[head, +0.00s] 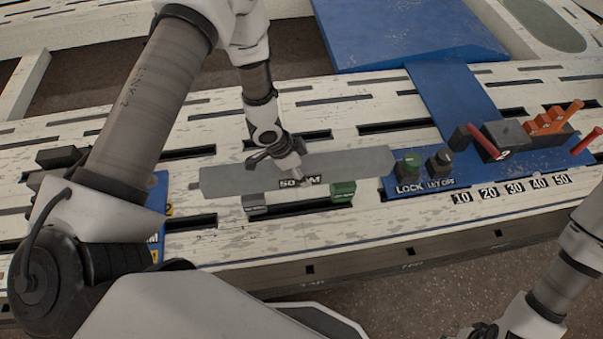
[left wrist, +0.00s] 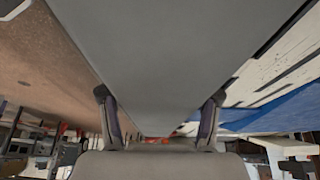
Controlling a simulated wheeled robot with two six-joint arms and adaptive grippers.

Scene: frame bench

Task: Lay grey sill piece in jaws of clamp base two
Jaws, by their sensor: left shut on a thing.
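The grey sill piece (head: 225,180) is a long flat plate with angled ends, lying across the head view above the bench. My left gripper (head: 297,174) is shut on it near its middle. The plate also fills the upper middle of the left wrist view (left wrist: 155,55), between the two fingers (left wrist: 158,125). A grey block (head: 254,204) and a green block (head: 343,192) show under its near edge; I cannot tell whether it touches them. I cannot read which clamp base this is. Part of my right gripper (head: 482,331) shows at the bottom edge, its jaws unclear.
The slotted white bench (head: 400,238) has clear room in front of the plate. At right, a blue panel (head: 450,178) carries a green knob (head: 411,163), a dark knob (head: 440,161) and red and orange levers (head: 550,122). A blue plate (head: 158,190) with black parts stands left.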

